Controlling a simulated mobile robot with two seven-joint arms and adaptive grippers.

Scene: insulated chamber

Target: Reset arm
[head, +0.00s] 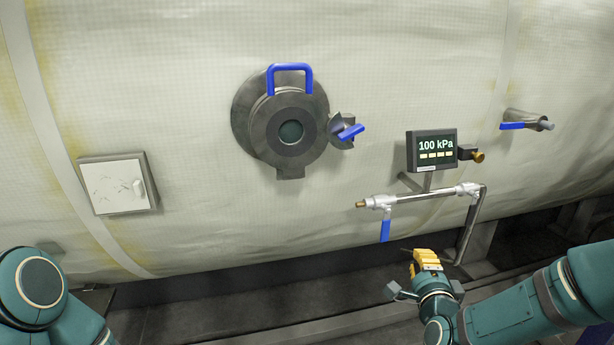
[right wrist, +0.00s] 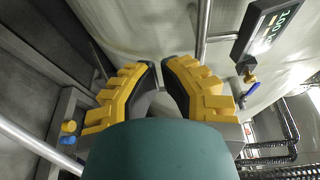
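My right gripper (head: 427,257) has yellow fingers and shows at the lower right of the head view, below the blue-handled valve on the pipe. In the right wrist view its fingertips (right wrist: 161,66) are close together with a narrow gap between them. Nothing is seen between the fingers. My right arm (head: 520,304) comes in from the right edge, bent at the wrist. My left arm (head: 40,300) shows only as teal links at the lower left corner. My left gripper is out of the picture.
A round hatch (head: 290,132) with a blue handle is on the pale chamber wall. A white box (head: 118,184) is at left. A gauge (head: 432,151) reading 100 kPa stands above a pipe (head: 420,195) with a blue lever (head: 385,231). Another blue-handled valve (head: 514,126) is farther right.

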